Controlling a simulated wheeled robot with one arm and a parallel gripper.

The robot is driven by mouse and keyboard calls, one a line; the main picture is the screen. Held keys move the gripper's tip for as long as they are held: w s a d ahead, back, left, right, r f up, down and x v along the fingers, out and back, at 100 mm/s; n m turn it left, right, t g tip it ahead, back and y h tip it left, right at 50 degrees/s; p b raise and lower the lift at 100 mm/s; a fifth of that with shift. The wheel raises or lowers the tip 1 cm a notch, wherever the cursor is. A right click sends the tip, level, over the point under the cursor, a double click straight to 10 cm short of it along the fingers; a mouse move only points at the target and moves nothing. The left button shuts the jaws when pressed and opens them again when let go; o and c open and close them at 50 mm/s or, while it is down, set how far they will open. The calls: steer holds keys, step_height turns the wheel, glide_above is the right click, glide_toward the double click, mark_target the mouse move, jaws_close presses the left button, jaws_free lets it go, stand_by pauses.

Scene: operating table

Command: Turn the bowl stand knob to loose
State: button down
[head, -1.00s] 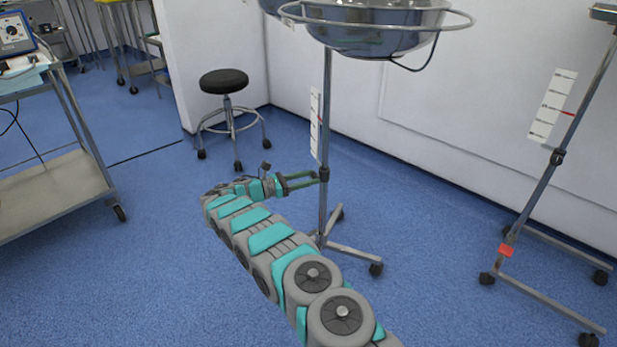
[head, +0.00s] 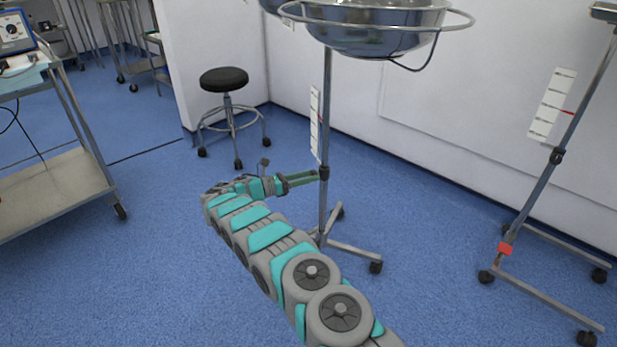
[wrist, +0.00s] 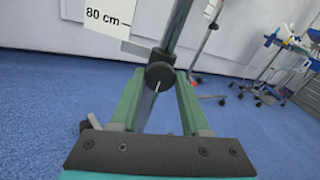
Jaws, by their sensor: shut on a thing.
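The bowl stand (head: 325,110) is an upright metal pole with a bowl (head: 375,35) in a ring at its top and a wheeled base. Its dark round knob sits on a collar on the pole and shows in the wrist view (wrist: 160,76), with a thin light pointer line running down to the right. My gripper (head: 321,175) reaches the pole from the left at knob height. In the wrist view its two green fingers (wrist: 160,84) are on either side of the knob, shut on it. The knob's sides are partly hidden by the fingertips.
A white scale card (wrist: 108,15) marked 80 cm hangs behind the pole. A black stool (head: 224,80) stands at the back left and a trolley (head: 50,190) at far left. A second wheeled stand (head: 540,190) is at right. The blue floor between is clear.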

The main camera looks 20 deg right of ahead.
steer(key=shift+c, duration=1.9)
jaws_free()
steer(key=shift+a, duration=0.15)
steer(key=a, duration=0.7)
steer(key=shift+s+a, duration=0.3)
